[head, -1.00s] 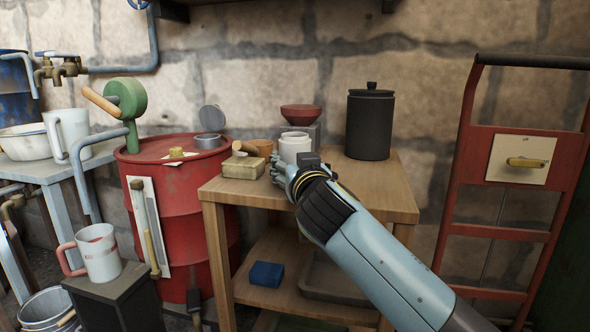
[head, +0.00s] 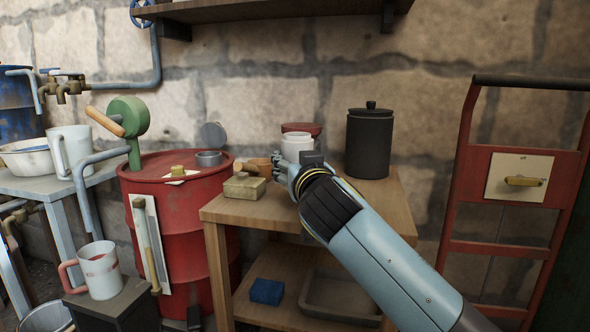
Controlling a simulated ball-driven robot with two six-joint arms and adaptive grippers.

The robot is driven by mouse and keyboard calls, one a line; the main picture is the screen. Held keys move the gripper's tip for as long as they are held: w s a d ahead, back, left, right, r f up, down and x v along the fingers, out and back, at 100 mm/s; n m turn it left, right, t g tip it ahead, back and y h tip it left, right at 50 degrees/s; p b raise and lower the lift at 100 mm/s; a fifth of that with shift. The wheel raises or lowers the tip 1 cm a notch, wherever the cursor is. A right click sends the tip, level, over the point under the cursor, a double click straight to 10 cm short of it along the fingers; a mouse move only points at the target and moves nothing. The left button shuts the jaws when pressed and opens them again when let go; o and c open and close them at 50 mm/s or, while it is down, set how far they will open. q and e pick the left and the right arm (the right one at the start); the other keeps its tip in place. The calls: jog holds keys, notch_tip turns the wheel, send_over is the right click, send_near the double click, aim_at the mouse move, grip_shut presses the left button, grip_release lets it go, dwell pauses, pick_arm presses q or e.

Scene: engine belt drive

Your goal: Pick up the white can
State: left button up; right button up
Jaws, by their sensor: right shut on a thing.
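My left gripper is not in view.
A black lidded canister (head: 369,142) stands close to the right of the can. A yellowish block (head: 244,187) and a brown wooden item (head: 253,165) lie to the left. A shelf (head: 270,10) hangs above; a red hand truck (head: 505,190) stands at the right.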

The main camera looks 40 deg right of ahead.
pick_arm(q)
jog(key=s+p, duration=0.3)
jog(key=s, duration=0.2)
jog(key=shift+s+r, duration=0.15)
pick_arm(e)
jog(key=s+d+r, duration=0.3)
jog(key=s+r, duration=0.3)
jog(key=s, duration=0.4)
jog(key=shift+s+r, duration=0.3)
jog(key=shift+s, duration=0.05)
